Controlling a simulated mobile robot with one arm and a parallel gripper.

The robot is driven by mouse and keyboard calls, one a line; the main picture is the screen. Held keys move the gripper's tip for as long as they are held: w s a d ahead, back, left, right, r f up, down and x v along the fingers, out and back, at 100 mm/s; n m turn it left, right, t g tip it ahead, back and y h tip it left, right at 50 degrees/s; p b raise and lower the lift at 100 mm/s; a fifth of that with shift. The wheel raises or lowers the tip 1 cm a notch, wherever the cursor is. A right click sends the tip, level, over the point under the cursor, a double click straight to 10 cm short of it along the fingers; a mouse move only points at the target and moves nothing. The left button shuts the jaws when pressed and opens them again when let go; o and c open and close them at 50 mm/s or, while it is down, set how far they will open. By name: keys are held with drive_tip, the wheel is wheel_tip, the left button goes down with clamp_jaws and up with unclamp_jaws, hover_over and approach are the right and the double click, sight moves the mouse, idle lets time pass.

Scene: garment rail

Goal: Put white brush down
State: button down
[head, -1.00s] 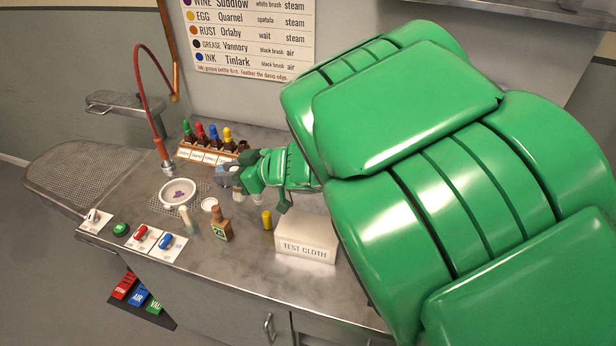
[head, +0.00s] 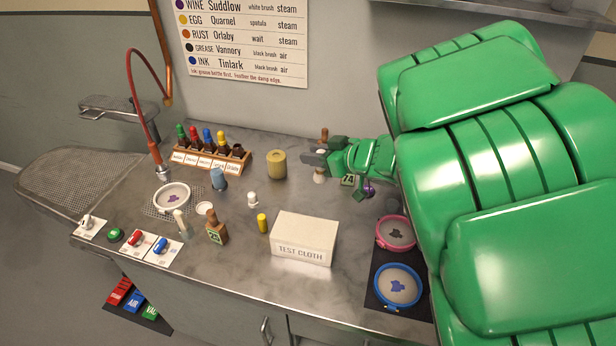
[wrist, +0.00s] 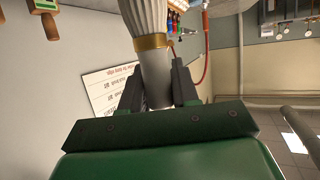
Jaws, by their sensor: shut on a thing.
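My gripper (head: 314,159) is over the back right of the steel counter (head: 200,265), shut on the white brush (head: 319,178). In the head view only a little of the brush's pale end shows below the jaws. In the wrist view the brush (wrist: 150,18) has pale bristles and a gold band, and its pale handle (wrist: 156,80) is between the two fingers (wrist: 158,92). The bristles point away from my gripper. I cannot tell whether the brush touches the counter.
The white TEST CLOTH box (head: 303,238) and pink hoop (head: 396,232) are nearer the front. Bare counter lies between the box and my gripper.

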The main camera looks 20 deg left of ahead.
drive_tip(key=shift+w+a+f, duration=1.1)
drive_tip(key=shift+w+f, duration=0.95)
drive_tip(key=shift+f, duration=0.1)
drive_tip(key=shift+w+a+f, duration=1.05)
drive_tip(key=shift+w+f, duration=0.95)
drive_tip(key=shift+f, duration=0.2)
drive_tip(key=shift+w+a+f, duration=1.1)
drive_tip(key=shift+w+f, duration=0.95)
drive_tip(key=shift+f, duration=0.1)
drive_tip(key=c, duration=0.8)
unclamp_jaws()
drive_tip(key=shift+f, duration=0.1)
drive_tip(key=shift+c, duration=0.2)
drive_tip(key=shift+d+r, duration=0.2)
drive_tip(key=shift+r, duration=0.05)
drive_tip(key=v, duration=1.1)
drive_tip(key=shift+s+d, duration=0.2)
